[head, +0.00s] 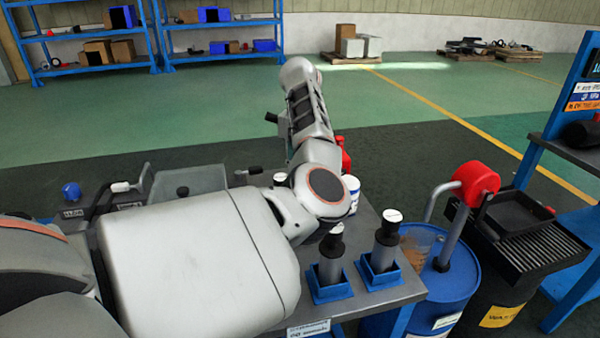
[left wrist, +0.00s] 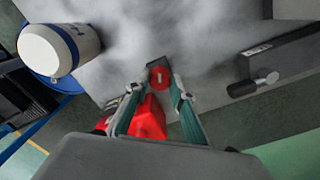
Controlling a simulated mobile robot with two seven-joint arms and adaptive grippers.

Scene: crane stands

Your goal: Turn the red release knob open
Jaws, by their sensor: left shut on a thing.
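In the left wrist view the red release knob (left wrist: 158,76) is a small round red cap with a pale mark. It sits between the fingertips of my left gripper (left wrist: 158,87), which is shut on it with one teal finger on each side. A larger red body (left wrist: 150,122) shows behind the fingers, partly covered by them. In the head view my left arm hides the gripper and the knob; only part of a red thing (head: 345,154) shows beside the arm. My right gripper is in neither view.
A white and blue container (left wrist: 62,48) stands near the bench's edge. A black-handled fitting (left wrist: 270,78) is at the right in the wrist view. Two dark-topped cylinders (head: 386,240) stand in blue holders. A blue drum (head: 455,285) and black bin (head: 515,265) stand right of the bench.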

